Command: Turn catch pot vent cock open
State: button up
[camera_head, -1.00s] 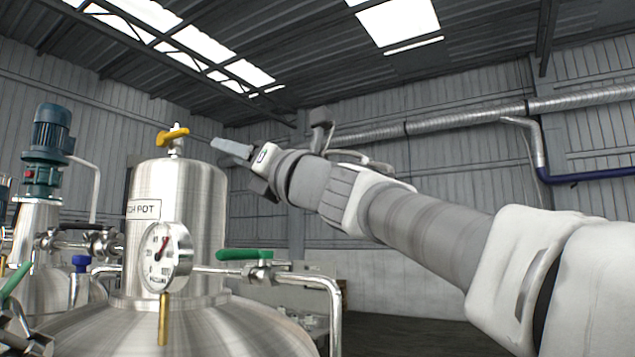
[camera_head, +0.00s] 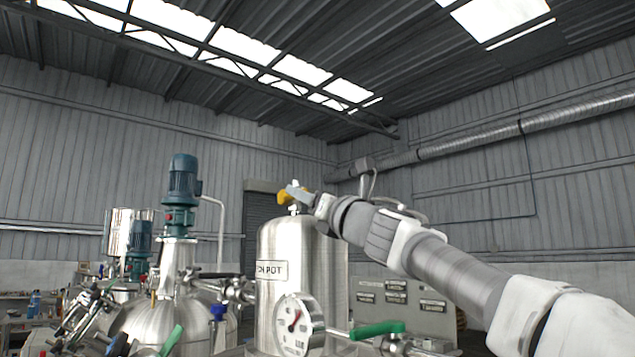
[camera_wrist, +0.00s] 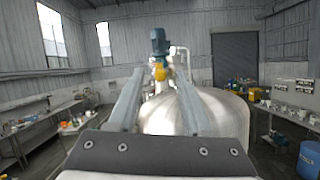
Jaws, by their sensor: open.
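The catch pot (camera_head: 325,262) is an upright steel cylinder with a name label, right of centre in the head view. The vent cock's yellow handle (camera_head: 284,198) is on top of it, partly hidden by my gripper (camera_head: 300,191). My gripper reaches in from the right, open, its fingers at the handle. In the wrist view the yellow handle (camera_wrist: 159,72) shows between and near the tips of my open fingers (camera_wrist: 160,78). I cannot tell whether either finger touches it.
A pressure gauge (camera_head: 297,326) and a green-handled valve (camera_head: 377,330) are low at the pot's front. A blue motor (camera_head: 184,182) tops a steel tank to the left. Benches (camera_wrist: 40,130) line the left wall in the wrist view.

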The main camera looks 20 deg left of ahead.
jog(key=shift+p+x, duration=0.85)
jog(key=shift+x, duration=0.75)
grip_shut()
dwell(0.3)
